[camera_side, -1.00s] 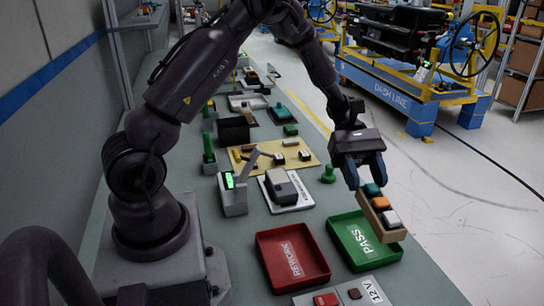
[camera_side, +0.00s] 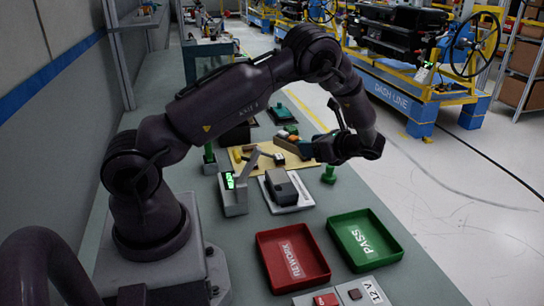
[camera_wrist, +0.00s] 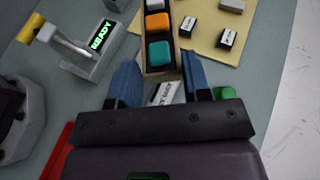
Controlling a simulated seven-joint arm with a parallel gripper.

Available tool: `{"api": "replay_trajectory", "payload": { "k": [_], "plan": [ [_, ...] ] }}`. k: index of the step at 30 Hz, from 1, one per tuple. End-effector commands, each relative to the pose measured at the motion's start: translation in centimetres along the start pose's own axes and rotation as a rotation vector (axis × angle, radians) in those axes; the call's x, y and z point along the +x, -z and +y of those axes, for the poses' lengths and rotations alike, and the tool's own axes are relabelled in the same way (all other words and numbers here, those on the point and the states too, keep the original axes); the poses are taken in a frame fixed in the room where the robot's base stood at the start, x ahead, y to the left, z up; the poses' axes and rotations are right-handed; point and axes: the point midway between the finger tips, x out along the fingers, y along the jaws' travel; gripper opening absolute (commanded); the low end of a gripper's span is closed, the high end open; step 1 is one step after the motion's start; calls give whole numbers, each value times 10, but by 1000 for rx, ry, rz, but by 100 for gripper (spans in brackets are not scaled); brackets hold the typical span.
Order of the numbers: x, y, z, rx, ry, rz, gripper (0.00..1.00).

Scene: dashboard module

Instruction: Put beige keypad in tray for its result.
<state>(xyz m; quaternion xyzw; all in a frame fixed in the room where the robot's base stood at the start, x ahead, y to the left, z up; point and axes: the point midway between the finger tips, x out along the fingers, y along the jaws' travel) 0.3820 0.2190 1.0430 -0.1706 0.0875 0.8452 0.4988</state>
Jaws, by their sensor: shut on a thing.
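The beige keypad (camera_wrist: 147,62) has teal, orange and white buttons and sits between the blue fingers of my gripper (camera_wrist: 158,66) in the wrist view. My gripper (camera_side: 304,149) is shut on it above the bench; in the side view the keypad (camera_side: 288,132) shows beyond the fingers, partly hidden. The red REWORK tray (camera_side: 264,258) and the green PASS tray (camera_side: 345,249) lie side by side at the front, both empty. A grey tester (camera_side: 235,200) with a lit green display stands left of the gripper; its display (camera_wrist: 103,36) is upside down in the wrist view.
A yellow board (camera_wrist: 220,50) with small switches lies under and beyond the gripper. A dark block on a white plate (camera_side: 285,190) and a green knob (camera_side: 328,174) stand nearby. A 12 V button box (camera_side: 345,296) is in front of the trays.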

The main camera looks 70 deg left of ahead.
Motion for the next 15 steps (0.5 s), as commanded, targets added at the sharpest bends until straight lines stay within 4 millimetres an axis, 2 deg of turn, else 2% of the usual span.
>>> {"api": "replay_trajectory", "payload": {
  "k": [1, 6, 10, 15],
  "plan": [
    [19, -6, -13, 32, 76, -7, 18],
    [70, -19, -52, 127, 300, -10, 18],
    [93, -23, -68, 177, 401, -3, 18],
    [107, -19, -76, 212, 455, 6, 18]
  ]
}}
